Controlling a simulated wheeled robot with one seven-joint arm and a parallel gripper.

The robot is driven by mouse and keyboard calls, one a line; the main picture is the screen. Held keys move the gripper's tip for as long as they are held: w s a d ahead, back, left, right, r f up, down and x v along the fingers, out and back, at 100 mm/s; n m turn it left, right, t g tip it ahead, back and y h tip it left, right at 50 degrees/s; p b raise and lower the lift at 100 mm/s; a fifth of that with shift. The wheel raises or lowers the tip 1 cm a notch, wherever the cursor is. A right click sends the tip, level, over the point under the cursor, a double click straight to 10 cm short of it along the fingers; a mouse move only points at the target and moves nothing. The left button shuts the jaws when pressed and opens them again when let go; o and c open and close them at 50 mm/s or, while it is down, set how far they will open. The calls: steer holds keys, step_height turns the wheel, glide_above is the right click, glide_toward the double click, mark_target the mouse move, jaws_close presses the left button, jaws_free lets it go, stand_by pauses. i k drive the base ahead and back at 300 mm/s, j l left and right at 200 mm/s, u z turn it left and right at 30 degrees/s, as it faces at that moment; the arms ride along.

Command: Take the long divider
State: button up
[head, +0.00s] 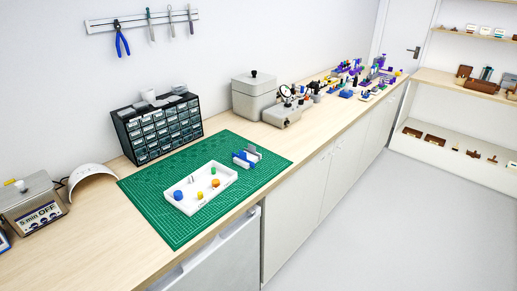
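I cannot make out for sure which piece is the long divider. On the green cutting mat (150,215), right of the white tray, stands a small blue piece (243,162) with an upright grey plate (253,151) close behind it. These parts are too small to tell whether they are joined. The white tray (222,189) lies on the mat and holds a blue piece (178,195), an orange piece (216,183) and small yellow and green pieces. My gripper is not in view.
A black drawer cabinet (157,127) stands behind the mat, against the wall. A grey lidded box (254,96) and a dial gauge stand (288,109) are right of it. A heater-like box (30,204) stands at the left. The mat's front left is clear.

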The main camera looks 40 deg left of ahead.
mark_target(242, 155)
steer(key=i+u, duration=0.4)
steer(key=i+l+u, duration=0.25)
steer(key=i+u, duration=0.35)
steer(key=u, duration=0.25)
steer(key=i+u, duration=0.2)
steer(key=u, duration=0.3)
steer(key=i+l+u, duration=0.15)
steer(key=u, duration=0.3)
steer(key=i+l+u, duration=0.15)
steer(key=u, duration=0.3)
steer(key=i+l+u, duration=0.1)
steer(key=l+u, duration=0.2)
steer(key=u, duration=0.2)
steer(key=i+l+u, duration=0.2)
steer(key=l+u, duration=0.2)
steer(key=i+l+u, duration=0.2)
steer(key=u, duration=0.15)
steer(key=l, duration=0.1)
